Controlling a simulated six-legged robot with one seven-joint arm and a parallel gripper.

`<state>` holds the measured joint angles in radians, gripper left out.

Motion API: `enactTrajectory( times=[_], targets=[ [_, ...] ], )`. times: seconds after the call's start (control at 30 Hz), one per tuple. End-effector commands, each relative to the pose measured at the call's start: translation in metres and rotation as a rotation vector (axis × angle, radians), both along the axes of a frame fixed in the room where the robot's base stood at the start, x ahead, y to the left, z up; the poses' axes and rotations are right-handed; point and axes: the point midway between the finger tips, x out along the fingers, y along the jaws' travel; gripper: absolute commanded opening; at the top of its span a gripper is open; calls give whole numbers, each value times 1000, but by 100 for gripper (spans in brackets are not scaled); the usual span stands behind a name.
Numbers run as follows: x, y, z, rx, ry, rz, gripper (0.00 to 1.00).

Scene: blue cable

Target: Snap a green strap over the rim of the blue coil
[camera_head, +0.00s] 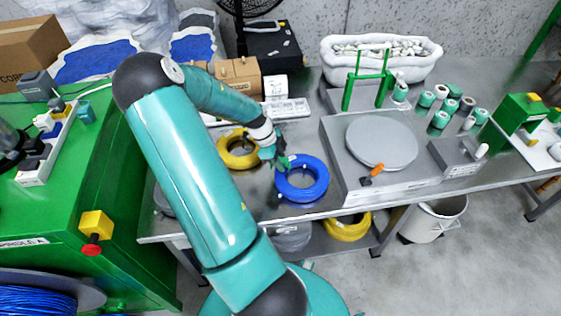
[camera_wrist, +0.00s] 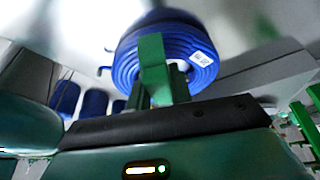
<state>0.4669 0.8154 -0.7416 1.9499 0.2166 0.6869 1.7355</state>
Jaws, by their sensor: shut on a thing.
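The blue coil (camera_head: 318,187) lies flat near the front edge of the grey metal table, left of the grey machine. It also shows in the wrist view (camera_wrist: 127,62), with a white label on its side. My gripper (camera_head: 280,162) is at the coil's upper left edge. It is shut on a small green strap (camera_wrist: 152,65), which stands up in front of the coil's rim in the wrist view. The strap's lower end is hidden by my gripper. I cannot tell whether the strap touches the coil.
A yellow coil (camera_head: 238,160) lies left of the blue one. The grey machine with a round plate (camera_head: 381,142) and orange-handled lever stands close on the right. A green frame (camera_head: 368,78) and a white tub (camera_head: 381,62) are behind. Another yellow coil (camera_head: 347,228) is on the lower shelf.

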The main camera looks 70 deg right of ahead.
Motion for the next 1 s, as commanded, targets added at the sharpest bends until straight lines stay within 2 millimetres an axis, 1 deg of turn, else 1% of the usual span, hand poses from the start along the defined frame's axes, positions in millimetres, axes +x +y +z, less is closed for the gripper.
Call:
enactTrajectory(
  times=[0.17,0.63,1.0],
  targets=[
    [0,0,-1,0,0,0,1],
    [0,0,-13,1,-1,0,1],
    [0,0,-6,-1,-1,0,1]
  ],
)
